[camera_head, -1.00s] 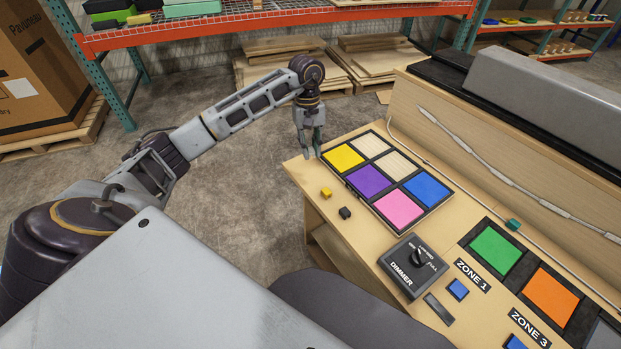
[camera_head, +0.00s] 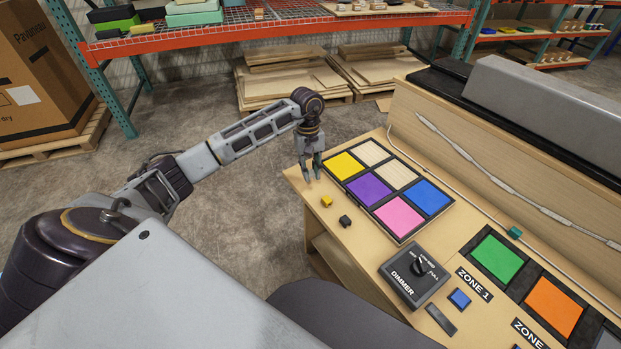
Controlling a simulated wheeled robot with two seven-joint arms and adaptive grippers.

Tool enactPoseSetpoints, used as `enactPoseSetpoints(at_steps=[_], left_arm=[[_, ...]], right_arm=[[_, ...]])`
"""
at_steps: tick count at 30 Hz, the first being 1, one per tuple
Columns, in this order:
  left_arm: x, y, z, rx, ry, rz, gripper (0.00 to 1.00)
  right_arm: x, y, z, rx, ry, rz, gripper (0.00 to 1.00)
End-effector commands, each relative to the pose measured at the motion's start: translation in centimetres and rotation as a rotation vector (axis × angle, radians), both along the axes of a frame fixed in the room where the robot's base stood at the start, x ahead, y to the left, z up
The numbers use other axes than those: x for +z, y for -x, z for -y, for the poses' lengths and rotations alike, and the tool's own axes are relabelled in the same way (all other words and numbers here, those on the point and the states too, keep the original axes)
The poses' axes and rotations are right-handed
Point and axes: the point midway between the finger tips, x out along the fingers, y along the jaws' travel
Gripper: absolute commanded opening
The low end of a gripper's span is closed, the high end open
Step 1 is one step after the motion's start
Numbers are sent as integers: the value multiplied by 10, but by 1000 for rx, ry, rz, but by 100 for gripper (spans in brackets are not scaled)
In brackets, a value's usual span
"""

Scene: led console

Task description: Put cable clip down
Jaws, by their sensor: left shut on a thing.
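My left gripper (camera_head: 311,172) points down at the near-left corner of the console table (camera_head: 345,245), beside the yellow panel (camera_head: 343,165). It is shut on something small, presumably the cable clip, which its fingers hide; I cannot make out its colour. Its fingertips are close to the tabletop; I cannot tell whether they touch it. A small yellow clip (camera_head: 326,201) and a small black clip (camera_head: 345,221) lie on the wood just in front of the gripper. A green clip (camera_head: 515,232) sits by the white cable at the right. My right gripper is not in view.
The panel tray (camera_head: 383,233) with coloured and bare wood squares lies right of the gripper. The dimmer box (camera_head: 414,275), a blue button (camera_head: 459,299) and a green zone panel (camera_head: 497,257) are nearer and further right. An orange shelf (camera_head: 270,20) stands behind across open floor.

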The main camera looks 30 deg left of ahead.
Motion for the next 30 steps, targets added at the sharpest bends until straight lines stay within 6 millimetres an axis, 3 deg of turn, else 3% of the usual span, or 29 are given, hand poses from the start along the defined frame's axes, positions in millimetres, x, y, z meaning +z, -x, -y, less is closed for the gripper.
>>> enactPoseSetpoints(at_steps=[5,15,30], left_arm=[[-3,0,0,0,0,-1,8],[-35,1,0,0,0,-1,8],[-39,0,0,0,-1,-1,8]], right_arm=[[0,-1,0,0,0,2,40],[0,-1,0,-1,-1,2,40],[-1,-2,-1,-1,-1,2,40]])
